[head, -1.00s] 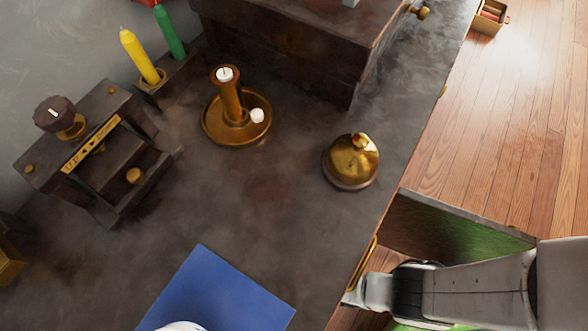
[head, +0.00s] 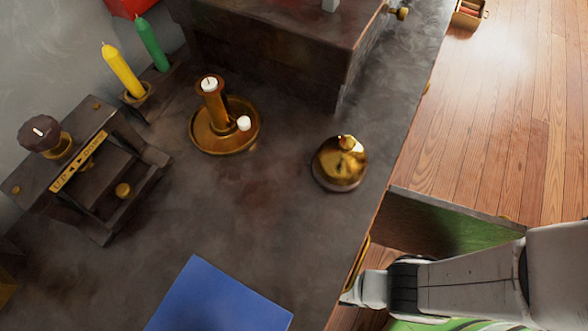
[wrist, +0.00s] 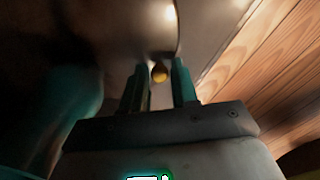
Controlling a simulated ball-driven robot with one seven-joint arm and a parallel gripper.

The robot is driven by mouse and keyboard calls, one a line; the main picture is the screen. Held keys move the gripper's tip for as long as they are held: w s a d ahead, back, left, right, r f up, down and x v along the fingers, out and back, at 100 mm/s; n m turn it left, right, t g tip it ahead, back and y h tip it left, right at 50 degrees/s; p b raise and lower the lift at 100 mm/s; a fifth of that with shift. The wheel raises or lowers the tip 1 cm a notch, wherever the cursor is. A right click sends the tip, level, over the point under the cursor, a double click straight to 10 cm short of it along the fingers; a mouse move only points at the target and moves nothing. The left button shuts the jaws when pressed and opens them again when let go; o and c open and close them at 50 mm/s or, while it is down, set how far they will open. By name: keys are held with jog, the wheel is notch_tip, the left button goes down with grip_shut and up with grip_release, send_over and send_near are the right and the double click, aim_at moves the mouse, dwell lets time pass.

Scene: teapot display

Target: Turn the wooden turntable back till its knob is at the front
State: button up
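In the wrist view, a small brass knob (wrist: 160,73) sits between the tips of my gripper (wrist: 159,66). The two dark teal fingers stand apart on either side of it, with narrow gaps, so the gripper looks open. Above the knob is a smooth, shiny, dark surface (wrist: 135,25) with a curved edge; it is blurred, and I cannot tell for sure that it is the wooden turntable. No turntable can be made out in the head view. There my arm (head: 450,285) reaches in from the right at the counter's front edge, and the gripper itself is hidden.
On the dark counter (head: 270,230) are a brass candle holder (head: 225,146), a brass bell (head: 340,165), a small wooden stand with a dial (head: 60,165), yellow (head: 122,70) and green (head: 152,44) candles, and a blue sheet (head: 215,300). An open compartment with green lining (head: 450,228) juts out beside my arm.

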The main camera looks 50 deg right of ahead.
jog(key=shift+o, duration=1.2)
jog(key=shift+r, duration=0.1)
notch_tip(320, 180, up, 11)
jog(key=p, duration=0.6)
jog(key=shift+f+p, duration=0.2)
jog(key=shift+p, duration=0.2)
